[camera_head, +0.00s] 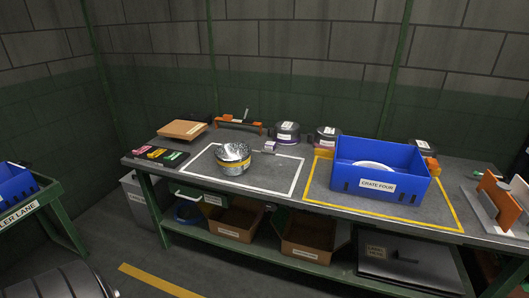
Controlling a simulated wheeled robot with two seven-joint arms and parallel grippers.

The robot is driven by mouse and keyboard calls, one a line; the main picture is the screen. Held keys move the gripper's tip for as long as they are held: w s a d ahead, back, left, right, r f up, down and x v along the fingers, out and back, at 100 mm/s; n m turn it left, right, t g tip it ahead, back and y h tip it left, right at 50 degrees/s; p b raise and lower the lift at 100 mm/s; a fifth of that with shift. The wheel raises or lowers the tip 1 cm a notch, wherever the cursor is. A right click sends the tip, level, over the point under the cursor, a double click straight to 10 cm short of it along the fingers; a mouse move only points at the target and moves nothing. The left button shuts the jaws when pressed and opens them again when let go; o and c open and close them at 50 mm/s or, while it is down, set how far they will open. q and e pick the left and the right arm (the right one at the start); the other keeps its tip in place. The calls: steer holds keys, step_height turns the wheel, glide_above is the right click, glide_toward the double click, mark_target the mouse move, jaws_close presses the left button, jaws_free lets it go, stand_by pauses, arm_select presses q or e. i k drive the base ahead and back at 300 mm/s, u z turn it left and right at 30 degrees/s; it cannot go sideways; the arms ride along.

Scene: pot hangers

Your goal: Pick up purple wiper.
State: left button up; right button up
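A small purple item (270,146) with a pale label lies on the workbench (300,190), at the back edge of the white-outlined area. It is the only clearly purple thing I can make out, but it is too small to tell for sure that it is the wiper. It is right of a shiny silver pot (233,158) with a yellow band and in front of a labelled grey pot (287,133). Neither of my grippers is in view.
A blue crate (379,184) labelled "CRATE FOUR" stands inside the yellow outline and holds a white dish (374,166). Green, red and yellow pieces (161,154) and a tan board (183,130) are at the left. The white-outlined area is mostly clear around the silver pot.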

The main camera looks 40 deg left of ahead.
mark_target(270, 148)
steer(key=u, duration=1.45)
